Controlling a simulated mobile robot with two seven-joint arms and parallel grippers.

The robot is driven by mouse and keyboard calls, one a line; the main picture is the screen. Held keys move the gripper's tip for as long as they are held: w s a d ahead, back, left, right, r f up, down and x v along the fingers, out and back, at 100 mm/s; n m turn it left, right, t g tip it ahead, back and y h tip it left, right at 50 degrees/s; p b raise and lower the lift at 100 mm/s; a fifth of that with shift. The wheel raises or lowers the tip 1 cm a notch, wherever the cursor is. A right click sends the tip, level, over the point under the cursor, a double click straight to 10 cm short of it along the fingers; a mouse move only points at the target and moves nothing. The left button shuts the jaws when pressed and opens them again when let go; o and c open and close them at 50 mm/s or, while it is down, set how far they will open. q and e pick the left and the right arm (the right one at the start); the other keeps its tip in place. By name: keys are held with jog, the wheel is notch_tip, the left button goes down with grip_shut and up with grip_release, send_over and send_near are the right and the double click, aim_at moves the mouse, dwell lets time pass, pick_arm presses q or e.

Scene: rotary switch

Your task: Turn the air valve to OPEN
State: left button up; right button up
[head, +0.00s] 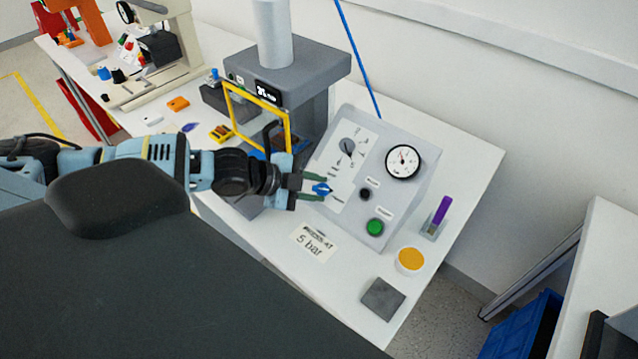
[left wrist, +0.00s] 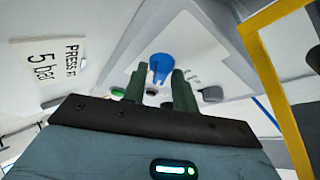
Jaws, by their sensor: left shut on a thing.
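The air valve's blue handle (head: 321,189) sits on the sloped face of the grey control panel (head: 398,222), low on its white label strip. It also shows in the left wrist view (left wrist: 161,67), between the green fingertips. My left gripper (head: 323,187) reaches in from the left and is shut on the blue handle. The lettering beside the valve is too small to read, so I cannot tell which mark the handle points at. My right gripper is not in view.
The panel also has a grey knob (head: 347,146), a round gauge (head: 403,162), a black button (head: 366,194) and a green button (head: 376,227). A press with a yellow frame (head: 232,109) stands just behind my left gripper. A "5 bar" sign (head: 313,242) lies in front.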

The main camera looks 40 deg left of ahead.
pick_arm(q)
jog(key=m+g+b, duration=0.1)
jog(key=m, duration=0.1)
jog(key=shift+w+m, duration=0.1)
jog(key=shift+m, duration=0.2)
jog(key=shift+r+m+g+b, duration=0.1)
jog(key=shift+m+g+b, duration=0.2)
jog(key=shift+m+g, duration=0.55)
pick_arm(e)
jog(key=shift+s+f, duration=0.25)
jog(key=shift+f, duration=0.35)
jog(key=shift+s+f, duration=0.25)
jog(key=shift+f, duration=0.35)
pick_arm(q)
jog(key=shift+m, duration=0.55)
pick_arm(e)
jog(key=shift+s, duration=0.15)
pick_arm(q)
jog(key=o, duration=0.6)
jog(key=shift+o, duration=0.2)
jog(key=v, duration=0.7)
jog(key=shift+s+a+r, duration=0.2)
jog(key=shift+s, duration=0.1)
